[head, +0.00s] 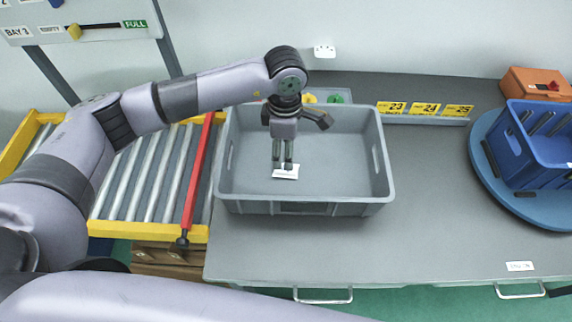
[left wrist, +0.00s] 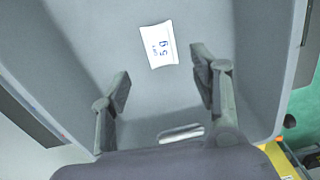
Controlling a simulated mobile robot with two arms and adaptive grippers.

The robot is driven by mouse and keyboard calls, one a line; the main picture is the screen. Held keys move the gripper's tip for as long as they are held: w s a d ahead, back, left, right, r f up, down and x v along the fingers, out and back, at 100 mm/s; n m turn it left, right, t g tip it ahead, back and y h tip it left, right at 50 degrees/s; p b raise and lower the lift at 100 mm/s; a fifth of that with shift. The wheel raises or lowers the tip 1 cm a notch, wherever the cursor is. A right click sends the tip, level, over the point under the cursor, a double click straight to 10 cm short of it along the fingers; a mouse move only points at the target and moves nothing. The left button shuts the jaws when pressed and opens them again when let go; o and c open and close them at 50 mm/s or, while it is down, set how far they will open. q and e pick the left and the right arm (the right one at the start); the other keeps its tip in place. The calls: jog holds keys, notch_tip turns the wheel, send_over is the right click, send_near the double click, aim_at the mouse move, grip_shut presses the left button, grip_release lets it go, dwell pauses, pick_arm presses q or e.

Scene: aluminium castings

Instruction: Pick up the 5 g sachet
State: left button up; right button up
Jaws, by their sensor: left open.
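The 5 g sachet (head: 286,172) is a small white rectangle lying on the floor of the grey crate (head: 300,207). In the left wrist view the sachet (left wrist: 158,45) shows its printed "5 g" and lies beyond the fingertips, roughly between their lines. My left gripper (head: 283,165) points down inside the crate, over the sachet; in the left wrist view its two fingers (left wrist: 160,75) are apart with nothing between them. I cannot tell the exact height of the fingertips above the sachet. My right gripper does not show.
A roller conveyor (head: 150,180) with a red bar (head: 198,175) stands left of the crate. Number cards (head: 424,109) stand behind on the right. A blue bin (head: 540,150) sits on a round blue turntable (head: 490,180). The grey table (head: 430,220) right of the crate is clear.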

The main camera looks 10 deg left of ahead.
aim_at(282, 173)
pick_arm(q)
jog(key=shift+f, duration=0.95)
jog(key=shift+f+p, duration=0.45)
jog(key=shift+p, duration=0.15)
notch_tip(282, 173, down, 4)
jog(key=shift+s+d+r+p, duration=0.1)
jog(key=shift+r+p, duration=0.05)
jog(key=shift+p, duration=0.8)
jog(key=shift+f, duration=0.45)
jog(key=c, duration=1)
